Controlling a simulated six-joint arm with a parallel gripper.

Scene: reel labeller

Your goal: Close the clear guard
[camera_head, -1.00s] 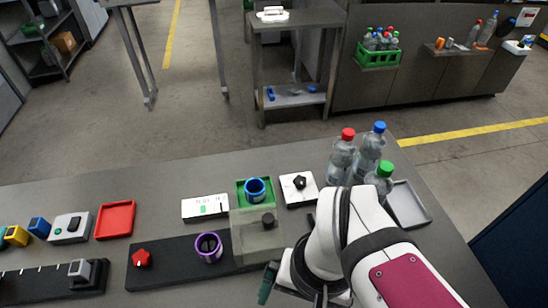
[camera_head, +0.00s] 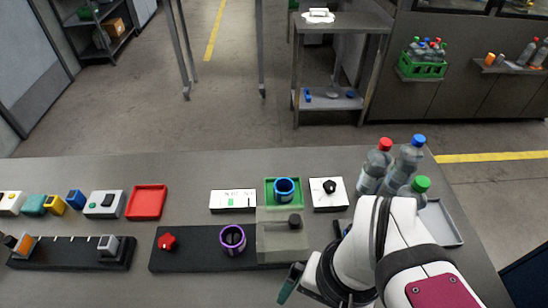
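The clear guard (camera_head: 280,241) is a see-through greyish box with a dark knob (camera_head: 294,221) on it. It sits at the right end of a black base (camera_head: 195,258), just in front of a green tray (camera_head: 270,187) that holds a blue ring-like reel (camera_head: 284,190). The reel stands uncovered. A purple reel (camera_head: 232,240) stands on the base left of the guard, with a red knob (camera_head: 167,242) further left. My gripper (camera_head: 288,283) is low, in front of the guard and apart from it in the picture.
A white box with a black knob (camera_head: 328,194) and a white panel (camera_head: 233,201) flank the green tray. Several bottles (camera_head: 405,165) and a grey tray (camera_head: 441,224) stand right, near my arm. A red tray (camera_head: 146,202) lies left. The table front left of my gripper is clear.

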